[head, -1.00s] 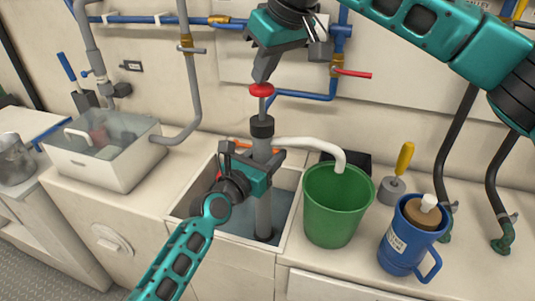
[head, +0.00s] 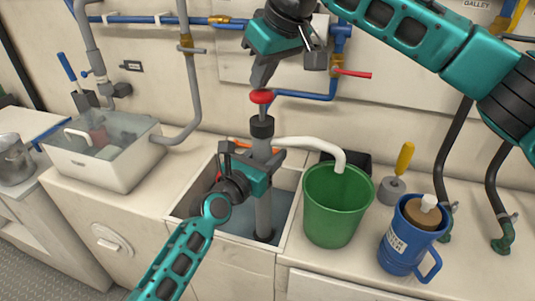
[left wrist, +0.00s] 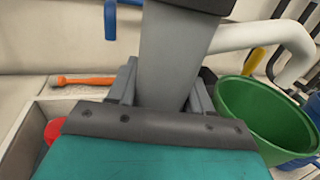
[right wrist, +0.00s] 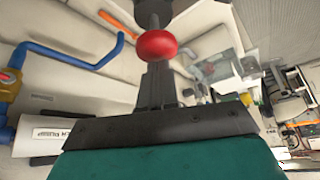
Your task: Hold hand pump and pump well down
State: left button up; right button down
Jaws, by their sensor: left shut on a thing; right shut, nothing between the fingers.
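The hand pump (head: 263,212) is a grey tube with a black collar. It stands upright in the well (head: 287,250), which holds water. My left gripper (head: 254,156) is shut on the pump's tube, which also shows between the fingers in the left wrist view (left wrist: 172,65). The pump's red knob (head: 262,97) sits on a short rod above the collar. My right gripper (head: 262,80) is shut and empty, its tips at the top of the knob. The knob also shows at those tips in the right wrist view (right wrist: 156,45). A white spout (head: 310,143) curves over the green bucket (head: 335,215).
A blue jug (head: 400,248) with a brown thing inside stands right of the bucket. A yellow-handled tool (head: 404,160) is behind it. A clear-topped bin (head: 100,160) stands at left. Blue pipes and a red valve lever (head: 352,73) run along the back wall.

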aim_at(262, 91)
jog(key=shift+f, duration=1.7)
jog(key=shift+r, duration=2.35)
jog(key=shift+f, duration=0.15)
dwell(0.5)
dwell(2.4)
